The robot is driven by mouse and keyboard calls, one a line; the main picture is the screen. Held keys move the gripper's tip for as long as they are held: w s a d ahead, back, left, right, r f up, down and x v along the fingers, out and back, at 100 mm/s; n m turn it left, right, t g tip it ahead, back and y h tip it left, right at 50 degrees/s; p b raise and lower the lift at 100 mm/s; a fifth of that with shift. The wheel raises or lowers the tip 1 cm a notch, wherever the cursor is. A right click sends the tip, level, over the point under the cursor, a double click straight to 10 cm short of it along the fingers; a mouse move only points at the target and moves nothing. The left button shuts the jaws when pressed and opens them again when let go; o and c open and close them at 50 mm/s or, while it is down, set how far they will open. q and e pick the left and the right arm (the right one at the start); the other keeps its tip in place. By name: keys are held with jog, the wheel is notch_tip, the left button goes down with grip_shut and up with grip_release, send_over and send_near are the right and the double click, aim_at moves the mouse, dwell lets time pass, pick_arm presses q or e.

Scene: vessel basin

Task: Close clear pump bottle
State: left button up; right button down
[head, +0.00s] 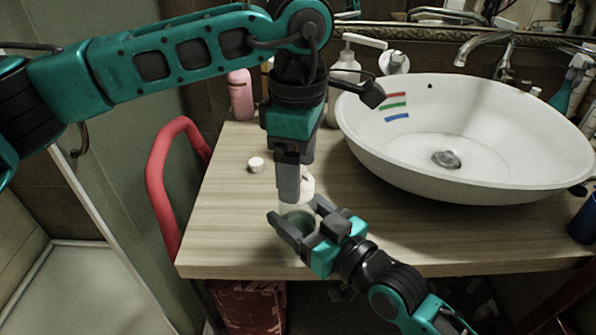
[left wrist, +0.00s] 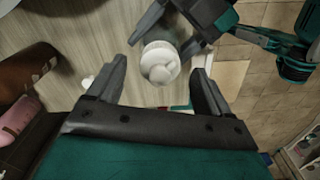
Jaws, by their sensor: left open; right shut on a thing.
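The clear pump bottle (head: 297,220) stands near the front edge of the wooden counter. Its white top (head: 307,187) shows beside my left gripper's finger. In the left wrist view the round white top (left wrist: 160,62) is seen from above, with a smaller round part on it. My right gripper (head: 296,209) is shut on the bottle's body, one finger on each side. My left gripper (head: 289,186) points down just above the bottle. Its open fingers lie on either side of the white top, with gaps. I cannot tell whether the top is fully seated.
A small white cap (head: 256,164) lies on the counter (head: 230,225) to the left. A pink bottle (head: 240,95) and a white pump bottle (head: 345,68) stand at the back. The wide white basin (head: 420,165) takes up the right side. A red curved frame (head: 160,170) stands left of the counter.

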pick_arm(q)
notch_tip(320, 180, up, 10)
dwell(0.3)
jog(key=shift+r, duration=0.1)
pick_arm(e)
jog(key=shift+c, duration=0.3)
grip_release()
jog(key=shift+d, duration=0.1)
pick_arm(q)
jog(key=shift+r, duration=0.15)
pick_arm(e)
jog(key=v, duration=1.2)
jog(key=shift+s+d, duration=0.25)
jog(key=shift+s, duration=0.1)
pick_arm(q)
jog(key=shift+s, duration=0.1)
pick_arm(e)
jog(key=shift+d, duration=0.1)
